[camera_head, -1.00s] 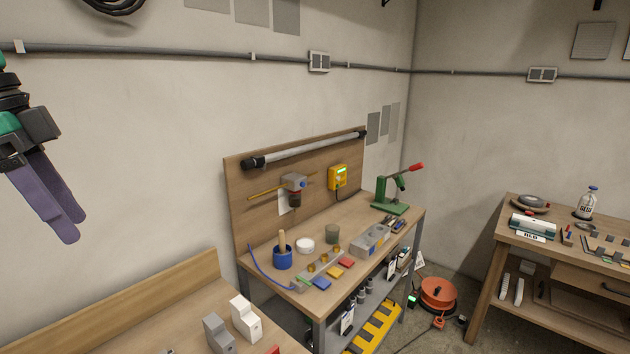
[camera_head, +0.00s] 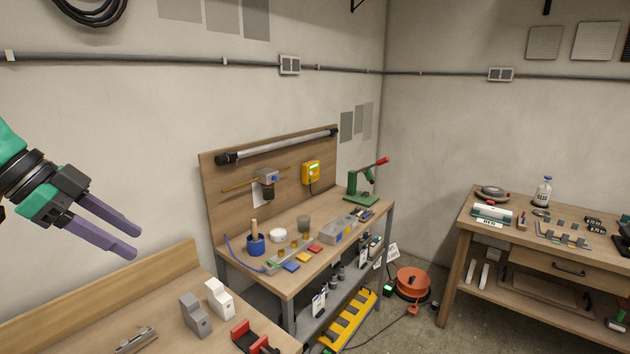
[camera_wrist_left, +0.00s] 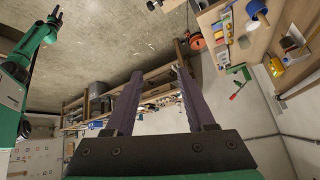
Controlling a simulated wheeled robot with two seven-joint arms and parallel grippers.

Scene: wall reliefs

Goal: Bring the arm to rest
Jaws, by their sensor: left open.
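My left gripper (camera_head: 136,240) comes in from the left in the head view, with two purple fingers pointing right and slightly down. It is open and empty. It hangs in the air in front of the bare wall, above the near bench and left of the middle bench. In the left wrist view its purple fingers (camera_wrist_left: 152,82) stand apart with nothing between them.
The near bench (camera_head: 50,318) holds a grey block (camera_head: 195,315), a white block (camera_head: 219,299) and a red item (camera_head: 250,338). The cluttered middle bench (camera_head: 294,283) has a backboard. Another bench (camera_head: 468,213) stands right. An orange cable reel (camera_head: 412,283) lies on the floor.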

